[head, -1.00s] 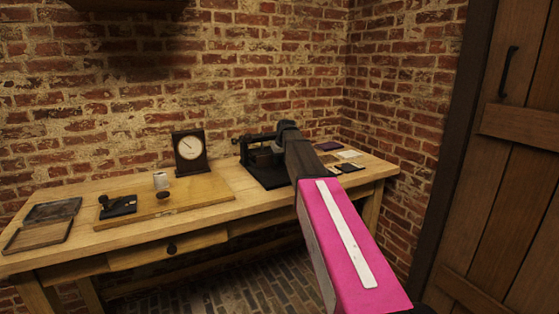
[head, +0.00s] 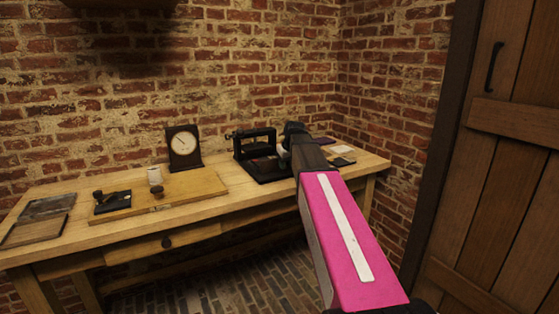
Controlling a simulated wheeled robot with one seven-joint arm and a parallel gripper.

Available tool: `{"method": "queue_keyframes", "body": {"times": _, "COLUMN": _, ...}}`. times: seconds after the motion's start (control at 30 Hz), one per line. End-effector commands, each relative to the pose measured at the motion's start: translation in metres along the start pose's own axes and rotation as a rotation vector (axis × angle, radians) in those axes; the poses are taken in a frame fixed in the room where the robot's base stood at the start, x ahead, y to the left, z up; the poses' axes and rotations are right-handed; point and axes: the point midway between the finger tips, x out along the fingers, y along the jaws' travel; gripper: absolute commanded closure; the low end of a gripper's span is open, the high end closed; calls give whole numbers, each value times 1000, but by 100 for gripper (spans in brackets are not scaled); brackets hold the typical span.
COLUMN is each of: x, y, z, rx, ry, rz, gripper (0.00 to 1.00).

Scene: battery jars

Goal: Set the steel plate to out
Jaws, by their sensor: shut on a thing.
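A black apparatus (head: 257,142) with an upright frame on a dark base stands on the bench, right of the middle. I cannot pick out the steel plate for certain; the details in and beside the frame are too small. My arm reaches in from the lower right, and its end is at the right side of the apparatus. My gripper (head: 285,154) shows only in part, low beside the frame, as a small pale shape. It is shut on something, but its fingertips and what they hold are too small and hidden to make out.
The wooden bench (head: 120,238) stands against brick walls. Small flat pieces (head: 341,150) lie right. A wooden door is at right.

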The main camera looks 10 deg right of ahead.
Motion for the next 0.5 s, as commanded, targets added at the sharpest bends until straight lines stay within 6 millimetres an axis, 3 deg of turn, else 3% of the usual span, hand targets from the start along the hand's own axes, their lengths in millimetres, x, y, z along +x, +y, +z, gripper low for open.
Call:
{"method": "queue_keyframes", "body": {"times": 0.03, "x": -5, "y": -1, "z": 15, "rx": 1, "ry": 0, "rz": 1, "gripper": 100}}
{"method": "queue_keyframes", "body": {"times": 0.2, "x": -14, "y": -1, "z": 35, "rx": 1, "ry": -1, "rz": 0, "gripper": 100}}
{"method": "queue_keyframes", "body": {"times": 0.5, "x": -17, "y": 0, "z": 42, "rx": 0, "ry": -4, "rz": 0, "gripper": 100}}
